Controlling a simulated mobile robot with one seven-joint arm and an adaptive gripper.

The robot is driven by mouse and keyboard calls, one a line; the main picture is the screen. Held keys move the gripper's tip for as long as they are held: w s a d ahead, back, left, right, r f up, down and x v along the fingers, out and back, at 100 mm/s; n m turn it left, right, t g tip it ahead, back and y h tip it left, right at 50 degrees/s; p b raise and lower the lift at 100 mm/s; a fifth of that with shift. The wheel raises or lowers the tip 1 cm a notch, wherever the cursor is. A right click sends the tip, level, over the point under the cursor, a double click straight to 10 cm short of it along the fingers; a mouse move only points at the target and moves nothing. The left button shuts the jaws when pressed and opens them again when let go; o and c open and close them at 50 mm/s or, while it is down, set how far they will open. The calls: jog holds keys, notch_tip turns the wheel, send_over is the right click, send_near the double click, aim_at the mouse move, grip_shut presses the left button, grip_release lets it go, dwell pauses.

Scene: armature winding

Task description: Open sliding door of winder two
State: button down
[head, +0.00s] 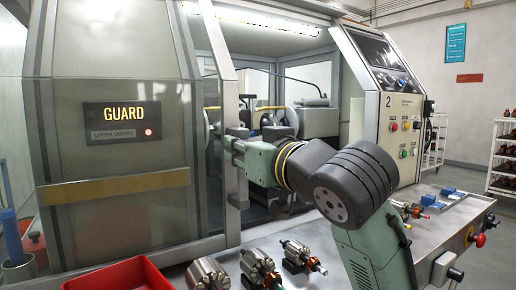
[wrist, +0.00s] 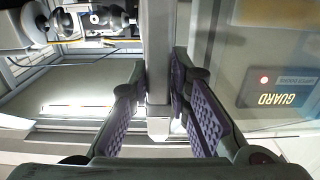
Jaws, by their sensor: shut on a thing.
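The sliding door (head: 115,170) of winder two is a tinted panel in a grey metal frame with a yellow stripe and a GUARD sign (head: 122,121). It stands on the left, with a wide opening between its right edge and the control panel (head: 400,120) marked 2. My gripper (head: 232,147) is at the door's right edge. In the wrist view my gripper (wrist: 160,100) has its purple-padded fingers shut on both sides of a vertical metal handle bar (wrist: 158,55). The GUARD sign (wrist: 285,92) shows upside down there. My gripper's tips are partly hidden in the head view.
Winding machinery (head: 300,120) shows inside the opening. A metal bench (head: 330,262) in front carries several armatures (head: 262,268), a red tray (head: 118,274) and blue pieces. A red button (head: 479,240) is on the bench's right front. Racks stand at the far right.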

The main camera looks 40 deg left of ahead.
jog(key=shift+s+a, duration=0.2)
jog(key=shift+s, duration=0.3)
jog(key=c, duration=1.5)
grip_release()
jog(key=v, duration=1.2)
